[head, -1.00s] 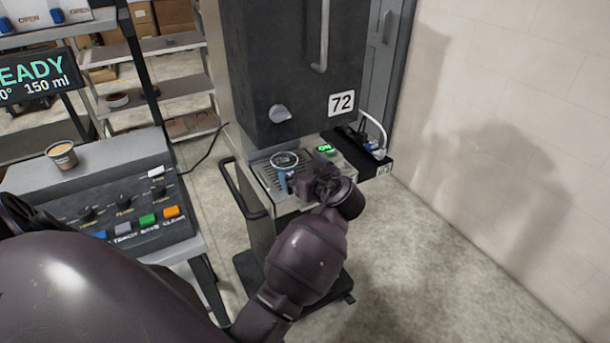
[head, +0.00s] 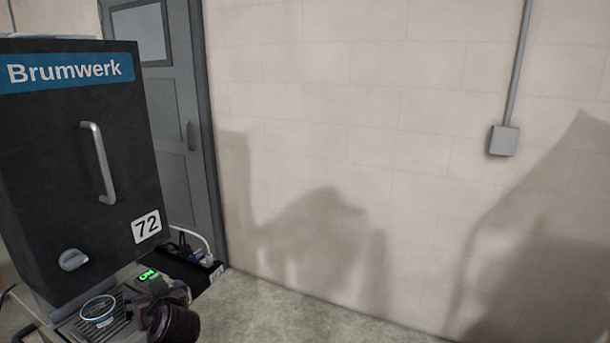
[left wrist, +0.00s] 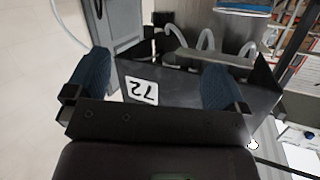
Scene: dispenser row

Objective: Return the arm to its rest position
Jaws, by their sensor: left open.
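My left gripper (head: 158,292) is at the bottom left of the head view, just right of a cup (head: 98,310) with a blue rim. The cup sits on the slatted drip tray (head: 122,322) of the dispenser (head: 60,150). In the left wrist view my left gripper (left wrist: 155,84) is open, its two blue finger pads apart with nothing held between them. The dispenser front (left wrist: 190,85) with the upside-down number 72 shows behind and between the pads. Most of my left arm is outside the head view. My right gripper is in no view.
A dark side shelf (head: 205,275) with cables and a plug is right of the dispenser. A grey door (head: 165,110) and a pale block wall (head: 400,120) stand behind. Bare floor (head: 280,310) is free to the right.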

